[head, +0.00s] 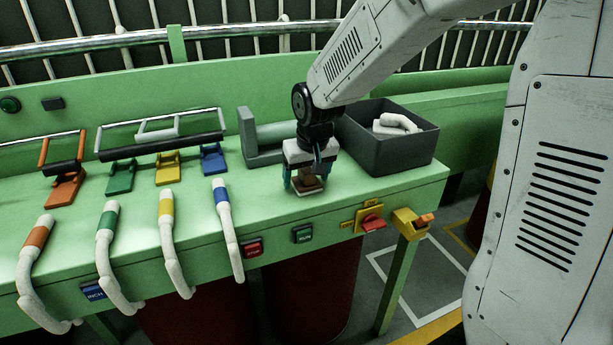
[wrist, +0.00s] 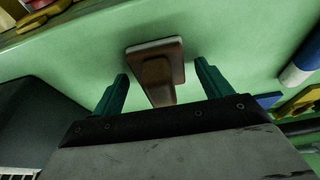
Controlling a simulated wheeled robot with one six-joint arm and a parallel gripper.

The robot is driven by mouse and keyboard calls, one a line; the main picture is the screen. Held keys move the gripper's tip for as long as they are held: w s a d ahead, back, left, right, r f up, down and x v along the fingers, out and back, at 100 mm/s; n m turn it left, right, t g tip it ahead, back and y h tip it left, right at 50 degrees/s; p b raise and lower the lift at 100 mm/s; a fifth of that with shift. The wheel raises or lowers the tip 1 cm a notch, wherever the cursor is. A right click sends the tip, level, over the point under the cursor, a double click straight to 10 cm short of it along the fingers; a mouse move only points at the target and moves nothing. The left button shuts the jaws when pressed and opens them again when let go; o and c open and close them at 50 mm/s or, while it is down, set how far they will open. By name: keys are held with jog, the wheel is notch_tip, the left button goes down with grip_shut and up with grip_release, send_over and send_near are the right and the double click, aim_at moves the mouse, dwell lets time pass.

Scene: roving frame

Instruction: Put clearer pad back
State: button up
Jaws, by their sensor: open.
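The clearer pad (head: 308,185) is a brown block-handled pad with a pale underside. It stands on the green bench top near the front edge, left of the grey bin. In the wrist view the pad (wrist: 157,72) sits between the two teal fingers, its handle toward my gripper. My gripper (head: 305,182) points down over the pad with its fingers either side of the handle. In the wrist view gaps show between the handle and both fingers of my gripper (wrist: 163,90). The fingers partly hide the pad in the head view.
A dark grey bin (head: 392,150) holding white pieces stands right of my gripper. A grey angled bracket (head: 262,140) stands behind left. Several colour-banded white handles, such as the blue one (head: 228,230), hang over the front edge. Red (head: 252,248) and green (head: 302,234) buttons line the bench front.

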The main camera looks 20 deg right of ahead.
jog(key=v, duration=1.2)
jog(key=s+d+f+g, duration=0.1)
jog(key=s+d+g, duration=0.1)
jog(key=s, duration=2.4)
jog(key=shift+s+d+f, duration=0.2)
jog(key=shift+s+d, duration=0.2)
jog(key=shift+d, duration=0.15)
